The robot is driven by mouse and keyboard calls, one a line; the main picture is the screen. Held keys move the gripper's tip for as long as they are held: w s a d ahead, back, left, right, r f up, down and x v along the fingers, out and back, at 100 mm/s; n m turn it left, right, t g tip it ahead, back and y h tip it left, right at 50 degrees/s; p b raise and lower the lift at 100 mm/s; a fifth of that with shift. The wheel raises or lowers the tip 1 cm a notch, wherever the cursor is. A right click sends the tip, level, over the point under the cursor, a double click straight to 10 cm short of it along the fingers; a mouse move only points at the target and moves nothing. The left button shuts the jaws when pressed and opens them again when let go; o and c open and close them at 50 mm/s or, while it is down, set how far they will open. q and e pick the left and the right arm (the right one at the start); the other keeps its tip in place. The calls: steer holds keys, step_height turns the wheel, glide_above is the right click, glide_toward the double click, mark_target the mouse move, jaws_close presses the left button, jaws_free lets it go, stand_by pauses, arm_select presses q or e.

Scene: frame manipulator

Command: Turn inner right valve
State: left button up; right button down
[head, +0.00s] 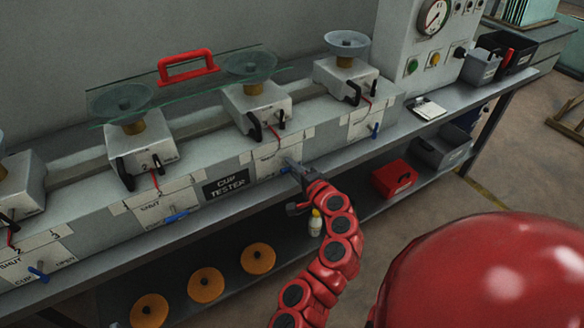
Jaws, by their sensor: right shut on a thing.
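The cup tester is a long grey bench unit with several blue valve handles on its front panel. The inner right valve (285,169) is under the second station from the right, just right of the CUP TESTER sign (226,185). My right gripper (294,167) is at this valve and shut on its handle, which it mostly hides. The handle's exact angle cannot be told. The inner left valve (176,215), outer left valve (38,274) and outer right valve (375,130) stand free. My left gripper is not in view.
A glass sheet with a red handle (187,66) lies across the two middle cups. A small bottle (315,223) shows beside my right forearm. On the lower shelf are orange discs (205,285), a red box (394,179) and a grey bin (441,148).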

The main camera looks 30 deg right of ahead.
steer(key=shift+m, duration=0.3)
steer(key=c, duration=0.8)
jaws_free()
steer(key=shift+s, duration=0.1)
steer(key=s+r+p, duration=0.1)
steer(key=s+p, duration=0.1)
steer(key=s, duration=0.3)
steer(key=s+r+p, duration=0.1)
steer(key=s+p, duration=0.2)
steer(key=s, duration=0.3)
steer(key=s+r+p, duration=0.1)
steer(key=s+p, duration=0.2)
steer(key=s, duration=0.3)
steer(key=shift+r, duration=0.2)
